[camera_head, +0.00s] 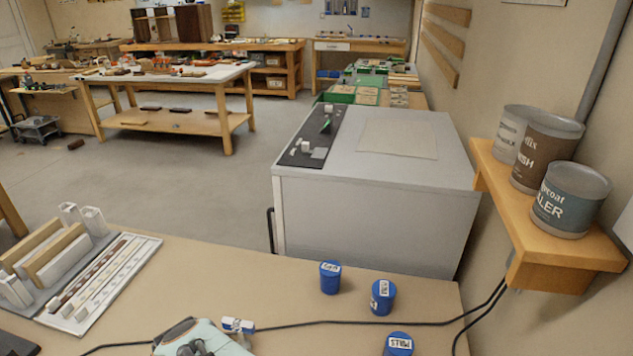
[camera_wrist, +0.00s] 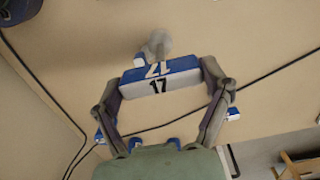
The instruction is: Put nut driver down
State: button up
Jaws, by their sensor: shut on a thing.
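The nut driver (camera_wrist: 160,80) is a blue and white block marked 17, with a grey round part on its far side in the wrist view. My gripper (camera_wrist: 166,76) is shut on it, one finger at each end of the block. In the head view the blue and white nut driver (camera_head: 238,325) shows at the bottom, just right of my pale green gripper (camera_head: 195,340). The fingers are hard to make out there. The tan bench top (camera_head: 270,280) lies beneath. I cannot tell whether the nut driver touches it.
Blue labelled jars (camera_head: 330,277) stand on the bench to the right. A black cable (camera_head: 390,323) crosses the bench close to the nut driver. A rack tray (camera_head: 95,285) with light blocks is at the left. A shelf (camera_head: 530,220) with cans juts in at the right.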

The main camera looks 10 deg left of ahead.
jog(key=w+a+f, duration=0.6)
jog(key=a+f, duration=0.3)
jog(key=f, duration=0.2)
jog(key=shift+a+f, duration=0.25)
jog(key=shift+f, duration=0.15)
jog(key=shift+f, duration=0.2)
jog(key=o, duration=1.2)
jog(key=shift+c, duration=0.2)
